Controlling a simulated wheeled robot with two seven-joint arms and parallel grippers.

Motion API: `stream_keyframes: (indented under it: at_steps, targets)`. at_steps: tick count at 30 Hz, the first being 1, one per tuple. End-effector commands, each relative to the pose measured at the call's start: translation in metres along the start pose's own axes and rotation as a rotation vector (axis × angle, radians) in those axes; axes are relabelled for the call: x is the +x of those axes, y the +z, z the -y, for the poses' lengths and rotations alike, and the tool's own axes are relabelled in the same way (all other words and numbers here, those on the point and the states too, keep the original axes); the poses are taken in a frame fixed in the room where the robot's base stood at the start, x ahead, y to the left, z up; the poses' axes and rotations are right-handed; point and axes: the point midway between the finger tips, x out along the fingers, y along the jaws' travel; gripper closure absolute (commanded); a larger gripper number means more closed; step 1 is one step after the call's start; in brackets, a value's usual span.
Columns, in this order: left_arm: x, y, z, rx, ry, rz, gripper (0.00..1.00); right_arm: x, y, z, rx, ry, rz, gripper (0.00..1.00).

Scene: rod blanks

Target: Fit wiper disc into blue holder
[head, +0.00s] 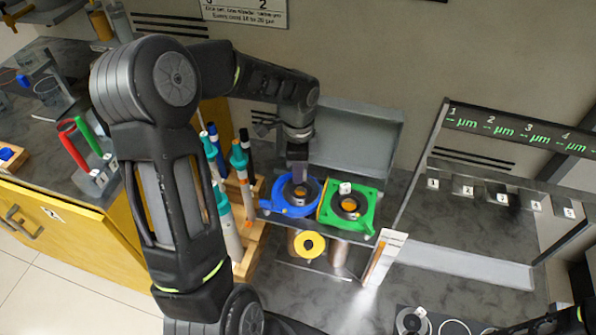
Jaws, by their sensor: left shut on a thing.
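The blue holder (273,203) is a round blue ring with a side tab, on a small raised stand. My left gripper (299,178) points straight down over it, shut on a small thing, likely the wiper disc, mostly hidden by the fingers. A dark round part with an orange centre (301,190) shows inside the blue ring at the fingertips. I cannot tell whether it is seated or held just above. Part of my right arm (578,319) shows at the bottom right corner; its jaws are not clear.
A green holder (367,218) with a white-tagged disc (346,188) stands close on the right. A yellow ring (308,245) is below. Several upright pens (240,160) crowd the left.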

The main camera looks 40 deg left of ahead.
Motion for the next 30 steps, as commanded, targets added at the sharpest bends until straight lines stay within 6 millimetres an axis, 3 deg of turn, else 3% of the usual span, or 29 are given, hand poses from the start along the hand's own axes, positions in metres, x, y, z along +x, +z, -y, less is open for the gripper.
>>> stream_keyframes:
  at_steps: [7,8,17,30]
  targets:
    - [0.007,0.001,-0.002,0.0,0.006,0.002,1.0,0.001,0.0,0.0,0.0,0.0,0.0,0.64]
    - [0.008,0.001,-0.002,0.0,0.007,0.002,0.85,0.001,0.0,0.0,0.0,0.0,0.0,0.64]
    - [0.008,0.001,-0.002,0.0,0.007,0.002,0.62,0.001,0.0,0.0,0.0,0.0,0.0,0.64]
    - [-0.002,0.0,-0.001,-0.001,0.002,0.0,0.62,0.0,0.0,0.0,0.0,0.0,0.0,0.64]
